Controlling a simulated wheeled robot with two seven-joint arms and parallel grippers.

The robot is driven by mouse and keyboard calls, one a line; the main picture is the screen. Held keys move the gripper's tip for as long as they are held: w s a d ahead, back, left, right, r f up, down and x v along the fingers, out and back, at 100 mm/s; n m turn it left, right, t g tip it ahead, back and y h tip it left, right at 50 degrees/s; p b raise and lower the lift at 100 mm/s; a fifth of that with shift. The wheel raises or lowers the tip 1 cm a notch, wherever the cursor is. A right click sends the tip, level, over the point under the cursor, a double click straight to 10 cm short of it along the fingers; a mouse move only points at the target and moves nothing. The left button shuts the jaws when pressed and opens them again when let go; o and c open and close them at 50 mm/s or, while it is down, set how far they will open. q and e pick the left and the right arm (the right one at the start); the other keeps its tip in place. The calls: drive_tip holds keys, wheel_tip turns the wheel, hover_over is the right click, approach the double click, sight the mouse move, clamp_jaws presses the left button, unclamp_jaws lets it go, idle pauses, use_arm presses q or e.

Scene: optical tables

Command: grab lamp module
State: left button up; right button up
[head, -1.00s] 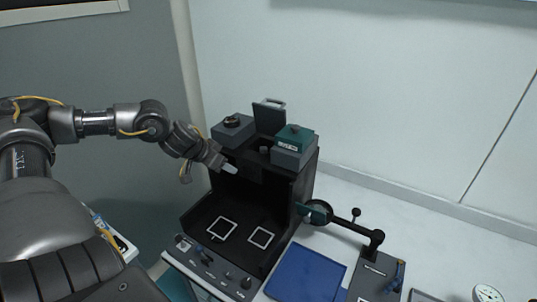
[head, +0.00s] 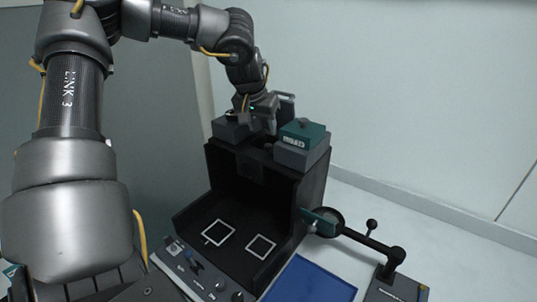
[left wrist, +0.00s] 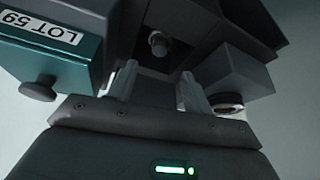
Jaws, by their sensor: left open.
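My left gripper (head: 268,122) is over the top of a black open-fronted housing (head: 249,167), between the two boxes there. Its fingers are apart, with nothing between them, in the left wrist view (left wrist: 160,84). A teal-topped box (head: 302,138) stands at the right; in the left wrist view a teal box (left wrist: 50,55) carries a "LOT 59" label and a knob. A grey box (head: 229,130) stands at the left, partly hidden; a grey box (left wrist: 235,72) with a round rim shows in the left wrist view. A small round knob (left wrist: 158,42) lies beyond the fingertips. I cannot tell which part is the lamp module.
Two white square outlines (head: 218,233) mark the housing floor. A control panel with knobs (head: 195,266) runs along its front. A teal-ended swing arm with a ring (head: 327,223) stands at the right, beside a blue mat (head: 310,281). The wall behind is bare.

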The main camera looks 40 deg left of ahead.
sight(268, 145)
use_arm(q)
drive_tip(key=p+x, duration=0.3)
drive_tip(key=x, duration=0.4)
drive_tip(key=shift+w+a+f, duration=0.15)
drive_tip(key=shift+w+f, duration=0.15)
drive_tip(key=shift+s, duration=0.1)
use_arm(e)
drive_tip(key=r, duration=0.1)
drive_tip(key=w+r, duration=0.1)
drive_tip(key=r, duration=0.1)
drive_tip(key=shift+w+a+r, duration=0.2)
drive_tip(key=shift+r, duration=0.05)
use_arm(q)
drive_tip(key=shift+c, duration=0.4)
clamp_jaws()
use_arm(e)
drive_tip(key=shift+d, duration=0.15)
